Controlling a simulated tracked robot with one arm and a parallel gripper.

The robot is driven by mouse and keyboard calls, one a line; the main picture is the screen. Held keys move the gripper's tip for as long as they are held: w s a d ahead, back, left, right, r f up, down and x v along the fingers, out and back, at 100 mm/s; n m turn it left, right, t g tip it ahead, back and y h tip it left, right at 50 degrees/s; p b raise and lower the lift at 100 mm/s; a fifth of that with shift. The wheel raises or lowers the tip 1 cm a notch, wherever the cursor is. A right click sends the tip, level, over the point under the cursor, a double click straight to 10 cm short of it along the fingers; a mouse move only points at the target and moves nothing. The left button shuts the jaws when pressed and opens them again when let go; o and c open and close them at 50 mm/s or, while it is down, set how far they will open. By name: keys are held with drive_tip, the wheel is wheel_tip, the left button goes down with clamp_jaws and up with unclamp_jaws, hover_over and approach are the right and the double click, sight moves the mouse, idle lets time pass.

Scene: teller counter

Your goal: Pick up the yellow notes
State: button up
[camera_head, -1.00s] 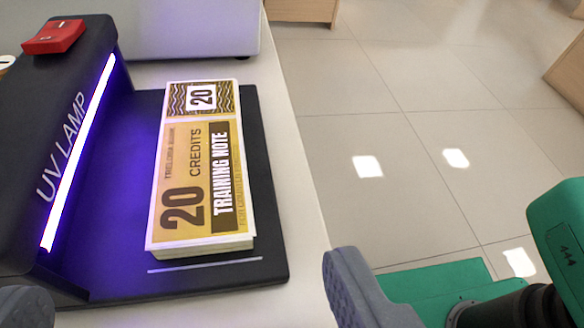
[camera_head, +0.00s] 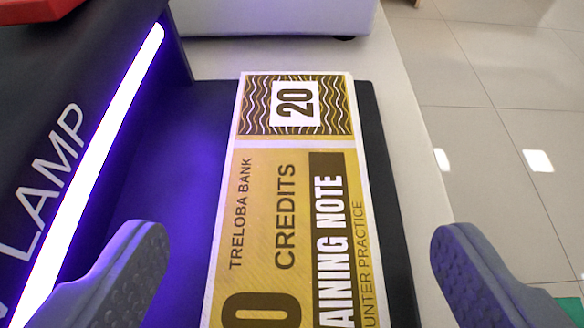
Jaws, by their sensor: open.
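The yellow notes (camera_head: 335,150) lie as a stack on the black base of the UV lamp, printed "20 credits" and "training note". The near end of the stack runs out of the bottom of the picture. My gripper (camera_head: 295,275) is open and empty. One finger shows to the left of the stack and the other to the right, with gaps on both sides. The fingers look nearer to the camera than the notes; I cannot tell their exact height above them.
The UV lamp's hood (camera_head: 60,130) with its lit violet tube (camera_head: 105,145) stands close on the left, near my left finger. A red object (camera_head: 35,10) sits on the hood. A white box (camera_head: 270,17) stands behind the notes. The counter edge and tiled floor (camera_head: 500,80) are on the right.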

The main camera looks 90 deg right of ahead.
sight(293, 198)
drive_tip(key=shift+b+x, duration=0.7)
drive_tip(key=shift+x, duration=1.1)
drive_tip(key=c, duration=1.2)
drive_tip(key=shift+w+r, duration=0.1)
